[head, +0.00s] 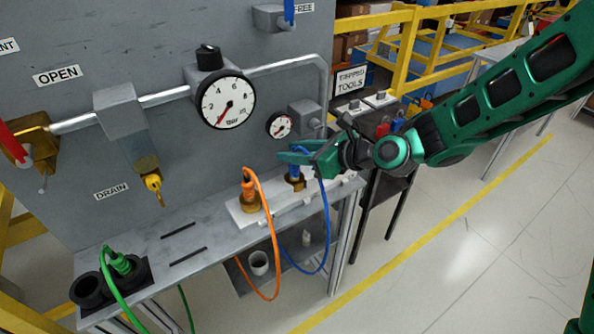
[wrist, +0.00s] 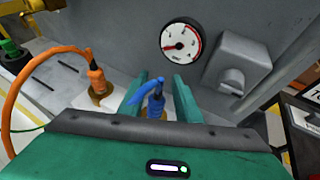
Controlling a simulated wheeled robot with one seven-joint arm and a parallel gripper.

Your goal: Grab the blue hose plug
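The blue hose plug (head: 295,171) stands upright in a brass socket on the white block of the bench, with its blue hose looping down in front. In the wrist view the plug (wrist: 153,91) shows between my two green fingers, with a gap on either side. My gripper (head: 292,152) reaches in from the right at the height of the plug's top; in the wrist view the gripper (wrist: 157,88) is open and holds nothing. The plug's lower part is partly hidden by the gripper body in the wrist view.
An orange plug (head: 249,186) stands in the socket to the left, its hose looping down. A small gauge (head: 279,125) and grey box (head: 305,117) are on the panel behind. A green plug (head: 121,264) sits at the far left. A tool stand (head: 380,118) is at right.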

